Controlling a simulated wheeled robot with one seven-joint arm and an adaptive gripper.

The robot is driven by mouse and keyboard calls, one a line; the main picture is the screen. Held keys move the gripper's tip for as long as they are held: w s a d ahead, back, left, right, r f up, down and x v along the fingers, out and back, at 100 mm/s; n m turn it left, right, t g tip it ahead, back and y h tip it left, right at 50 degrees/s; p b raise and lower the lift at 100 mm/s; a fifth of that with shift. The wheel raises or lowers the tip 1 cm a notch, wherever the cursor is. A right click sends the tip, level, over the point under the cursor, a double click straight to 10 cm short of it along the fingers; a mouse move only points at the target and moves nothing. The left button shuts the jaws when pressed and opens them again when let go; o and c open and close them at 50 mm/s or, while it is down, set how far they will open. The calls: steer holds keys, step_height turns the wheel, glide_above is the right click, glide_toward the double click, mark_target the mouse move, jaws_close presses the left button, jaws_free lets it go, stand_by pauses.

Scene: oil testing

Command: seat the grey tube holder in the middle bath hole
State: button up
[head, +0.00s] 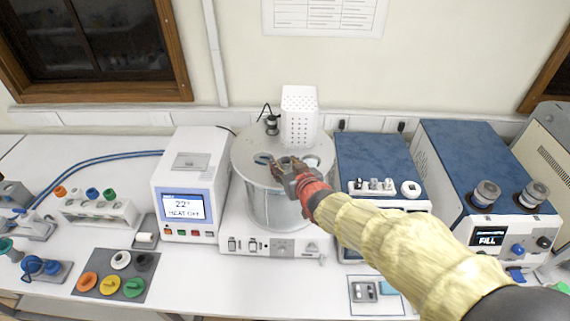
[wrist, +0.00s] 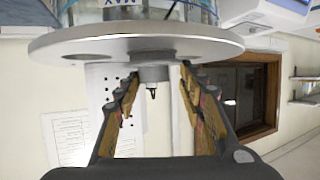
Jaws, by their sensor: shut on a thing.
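The bath (head: 280,200) is a silver drum with a flat round lid that has several holes across its top. The lid also shows upside down and edge-on in the wrist view (wrist: 70,42). My gripper (head: 281,170) is over the lid's middle, shut on the grey tube holder (wrist: 153,73). In the wrist view the holder is a short grey cylinder at the lid's middle, between my fingertips (wrist: 160,75). It meets the lid there; its depth in the middle hole is hidden. In the head view my fingers mostly cover holder and hole.
A white perforated box (head: 299,112) and a small dark fitting (head: 271,125) stand at the lid's back. A white heater unit (head: 188,190) is close left, a blue-topped unit (head: 375,160) close right. Coloured caps lie on a dark mat (head: 100,290) at front left.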

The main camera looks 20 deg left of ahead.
steer(key=shift+f+b, duration=0.45)
steer(key=shift+b, duration=0.25)
stand_by(0.5)
steer(key=o, duration=0.8)
steer(key=shift+o, duration=0.2)
steer(key=p+v, duration=0.2)
steer(key=v, duration=0.9)
steer(key=shift+p, duration=0.35)
